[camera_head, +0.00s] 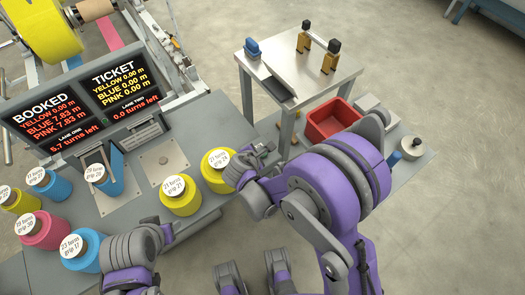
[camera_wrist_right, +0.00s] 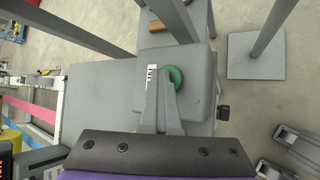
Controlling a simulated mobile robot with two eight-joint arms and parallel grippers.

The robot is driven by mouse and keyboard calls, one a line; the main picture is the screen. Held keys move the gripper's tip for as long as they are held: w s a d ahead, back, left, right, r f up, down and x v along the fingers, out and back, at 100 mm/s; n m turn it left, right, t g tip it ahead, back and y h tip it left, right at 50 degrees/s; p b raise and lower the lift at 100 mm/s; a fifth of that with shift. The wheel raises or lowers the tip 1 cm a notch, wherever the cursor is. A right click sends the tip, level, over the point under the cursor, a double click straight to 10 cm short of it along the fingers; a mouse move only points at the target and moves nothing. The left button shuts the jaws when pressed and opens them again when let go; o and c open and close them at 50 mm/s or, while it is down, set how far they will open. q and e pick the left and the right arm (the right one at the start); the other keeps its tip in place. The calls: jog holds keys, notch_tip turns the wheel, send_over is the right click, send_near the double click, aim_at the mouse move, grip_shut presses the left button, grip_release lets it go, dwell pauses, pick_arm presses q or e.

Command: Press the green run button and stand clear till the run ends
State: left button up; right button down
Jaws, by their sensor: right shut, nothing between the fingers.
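The green run button (camera_wrist_right: 176,76) sits on a grey box (camera_wrist_right: 205,95) in the right wrist view. My right gripper (camera_wrist_right: 163,82) is shut and empty, its tip over the button's left part; I cannot tell whether it touches. In the head view my right gripper (camera_head: 262,157) is at the bench's right end and the button is hidden. The booked screen (camera_head: 58,115) reads yellow 0.00, blue 7.83, pink 7.83, lane one 5.7 turns left. The ticket screen (camera_head: 120,85) reads zeros. My left arm is at the lower left; its jaws are not clear.
Yellow spools (camera_head: 180,195), blue spools (camera_head: 82,248) and a pink spool (camera_head: 42,230) stand on the bench (camera_head: 150,215). A side table (camera_head: 280,75) and a red bin (camera_head: 332,118) are at the right. Open floor (camera_head: 460,180) lies beyond.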

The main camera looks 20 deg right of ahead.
jog(key=shift+w+r+p, duration=0.1)
jog(key=shift+r+p, duration=1.85)
jog(key=shift+r, duration=1.1)
pick_arm(q)
jog(key=r, duration=0.4)
jog(key=shift+w, duration=0.25)
